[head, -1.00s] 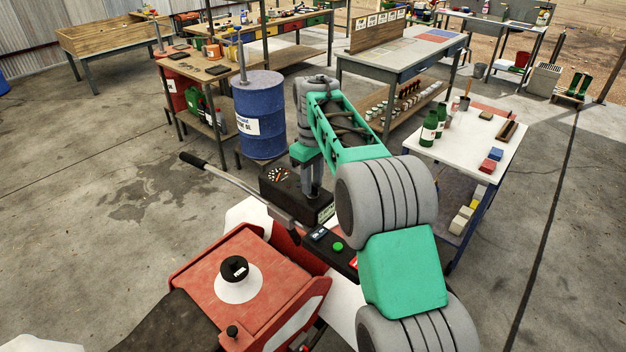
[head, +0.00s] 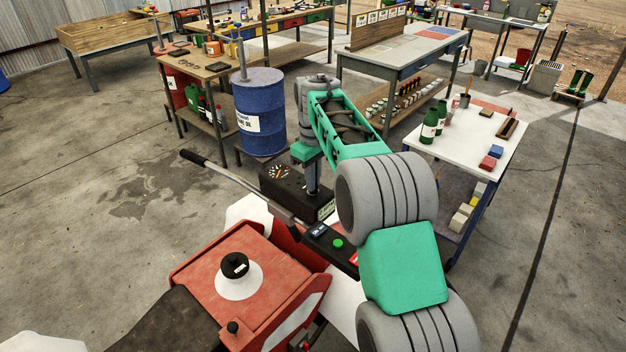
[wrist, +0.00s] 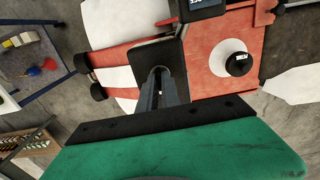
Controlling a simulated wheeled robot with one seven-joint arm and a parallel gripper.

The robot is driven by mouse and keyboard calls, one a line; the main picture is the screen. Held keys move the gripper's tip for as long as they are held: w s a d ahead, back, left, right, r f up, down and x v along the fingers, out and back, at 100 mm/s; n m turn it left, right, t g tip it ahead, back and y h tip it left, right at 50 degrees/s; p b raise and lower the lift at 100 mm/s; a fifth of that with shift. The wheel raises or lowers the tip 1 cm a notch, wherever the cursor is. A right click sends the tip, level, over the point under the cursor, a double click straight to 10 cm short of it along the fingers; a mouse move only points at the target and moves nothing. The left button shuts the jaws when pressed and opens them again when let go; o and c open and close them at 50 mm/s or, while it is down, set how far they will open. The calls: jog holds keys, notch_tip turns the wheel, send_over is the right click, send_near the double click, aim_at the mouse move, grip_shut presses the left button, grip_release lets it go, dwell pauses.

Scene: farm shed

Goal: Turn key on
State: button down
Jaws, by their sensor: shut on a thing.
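The red tractor (head: 240,275) stands in front of me with a black instrument box (head: 280,190) that has a round gauge (head: 279,171). My gripper (head: 312,190) points down onto the right part of this box. In the wrist view my gripper (wrist: 159,76) has its fingertips close together at the face of the black box (wrist: 144,55). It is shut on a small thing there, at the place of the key. The key itself is hidden between the fingers, so I cannot tell which way it is turned.
A panel with a green button (head: 337,243) lies just in front of the box. A lever (head: 193,158) sticks out to the left. A blue barrel (head: 260,112) stands behind, and a white-topped table (head: 465,145) is at the right. The concrete floor at left is clear.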

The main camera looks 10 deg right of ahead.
jog(key=shift+m, duration=0.3)
jog(key=m, duration=1.1)
jog(key=shift+r, duration=0.1)
jog(key=shift+m, duration=0.3)
dwell(0.4)
jog(key=c, duration=1.6)
grip_release()
jog(key=shift+o, duration=0.2)
notch_tip(320, 180, up, 7)
jog(key=shift+r+b, duration=0.15)
jog(key=shift+b, duration=0.4)
jog(key=shift+r, duration=0.2)
